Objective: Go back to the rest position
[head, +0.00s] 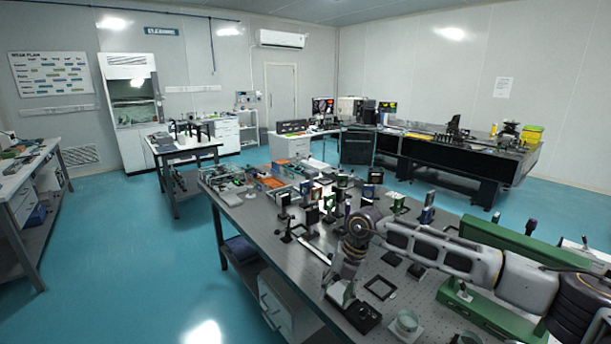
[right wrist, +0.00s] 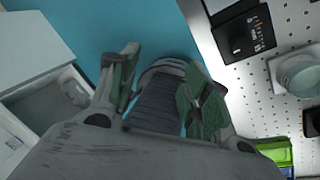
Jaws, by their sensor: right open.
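My right arm reaches in from the right in the head view, over the optical table (head: 262,214). Its gripper (head: 339,290) points down near the table's front left edge. In the right wrist view the right gripper (right wrist: 163,62) is open, with green pads on both fingers. Blue floor (right wrist: 100,22) shows beyond the fingertips, and the table edge lies just to the right. My left gripper is not in the head view.
A black device (head: 363,317) stands close to the right gripper, with a round glass dish (head: 405,325) nearby. Several optical mounts (head: 312,212) crowd the table's middle. A green rail (head: 520,243) lies along the right. A white drawer cabinet (head: 284,306) sits below the table. Blue floor (head: 130,255) is clear at left.

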